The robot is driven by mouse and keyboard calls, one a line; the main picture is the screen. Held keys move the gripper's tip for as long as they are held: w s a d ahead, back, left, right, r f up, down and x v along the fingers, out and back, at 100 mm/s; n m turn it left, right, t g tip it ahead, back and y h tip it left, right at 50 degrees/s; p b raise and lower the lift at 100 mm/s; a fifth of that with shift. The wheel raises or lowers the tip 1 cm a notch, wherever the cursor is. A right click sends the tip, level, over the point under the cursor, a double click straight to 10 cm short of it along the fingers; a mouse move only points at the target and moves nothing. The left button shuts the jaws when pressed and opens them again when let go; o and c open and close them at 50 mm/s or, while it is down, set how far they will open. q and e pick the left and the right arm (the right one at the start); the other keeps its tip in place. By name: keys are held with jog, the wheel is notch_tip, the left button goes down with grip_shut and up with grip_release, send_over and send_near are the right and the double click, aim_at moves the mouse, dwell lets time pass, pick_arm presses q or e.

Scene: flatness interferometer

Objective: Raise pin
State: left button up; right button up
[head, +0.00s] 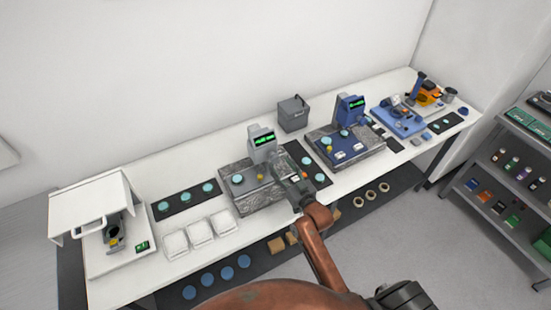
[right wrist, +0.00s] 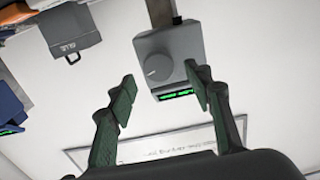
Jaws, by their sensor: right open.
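My right gripper (head: 293,180) is over the right part of a grey stone plate (head: 262,205) that carries a grey unit with a green display (head: 262,139). In the right wrist view my right gripper (right wrist: 161,92) is open, with nothing between its green finger pads. The grey unit with a round knob (right wrist: 170,62) shows beyond and between the fingers, apart from them. A small yellow piece (head: 260,177) and a teal disc (head: 237,179) are on the plate. I cannot make out a pin for sure; the arm hides part of the plate. My left gripper is not in view.
A second station with a blue display unit (head: 350,108) stands to the right. A dark grey box (head: 293,114) is behind. White trays (head: 201,233) and a white hooded device (head: 95,208) are to the left. A shelf rack (head: 510,165) stands at the far right.

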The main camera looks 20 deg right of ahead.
aim_at(277, 160)
jog(key=w, duration=0.5)
jog(key=shift+a, duration=0.2)
jog(key=c, duration=1.2)
